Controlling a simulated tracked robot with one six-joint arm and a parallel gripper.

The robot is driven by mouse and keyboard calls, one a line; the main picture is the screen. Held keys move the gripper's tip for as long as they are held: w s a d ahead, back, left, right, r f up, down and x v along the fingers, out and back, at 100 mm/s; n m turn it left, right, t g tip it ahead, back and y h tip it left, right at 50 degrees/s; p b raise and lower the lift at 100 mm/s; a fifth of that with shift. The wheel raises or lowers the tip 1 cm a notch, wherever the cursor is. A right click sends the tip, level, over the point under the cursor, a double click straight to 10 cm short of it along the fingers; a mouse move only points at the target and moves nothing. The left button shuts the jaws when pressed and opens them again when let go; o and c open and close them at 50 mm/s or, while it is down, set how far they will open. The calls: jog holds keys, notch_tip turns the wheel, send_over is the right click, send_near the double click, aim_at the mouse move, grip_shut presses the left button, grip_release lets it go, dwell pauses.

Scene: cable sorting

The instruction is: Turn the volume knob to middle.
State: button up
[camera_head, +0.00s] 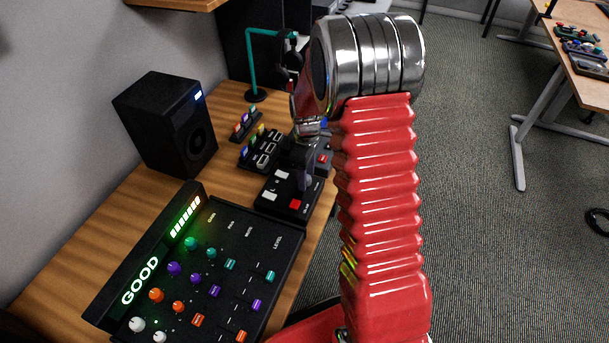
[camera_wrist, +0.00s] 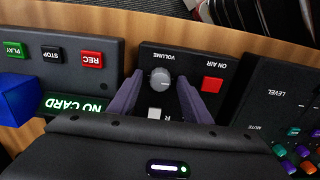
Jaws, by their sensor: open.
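The volume knob (camera_wrist: 160,77) is a round grey knob under the word VOLUME on a dark control box (camera_wrist: 191,55). In the wrist view my gripper (camera_wrist: 158,88) is open, with one dark finger on each side of the knob; I cannot tell whether either finger touches it. A red ON AIR button (camera_wrist: 212,85) is just right of the right finger, and a pale square button (camera_wrist: 154,113) lies below the knob.
The mixer (camera_head: 290,222) with coloured knobs and a GOOD display lies at the lower left in the head view. The speaker (camera_head: 165,125) stands behind. In the wrist view, a recorder panel (camera_wrist: 62,55) reading NO CARD is at left, beside a blue block (camera_wrist: 22,98).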

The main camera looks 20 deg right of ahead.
jog(key=shift+c, duration=0.6)
jog(key=c, duration=0.9)
jog(key=shift+a, duration=0.25)
jog(key=shift+d, duration=0.15)
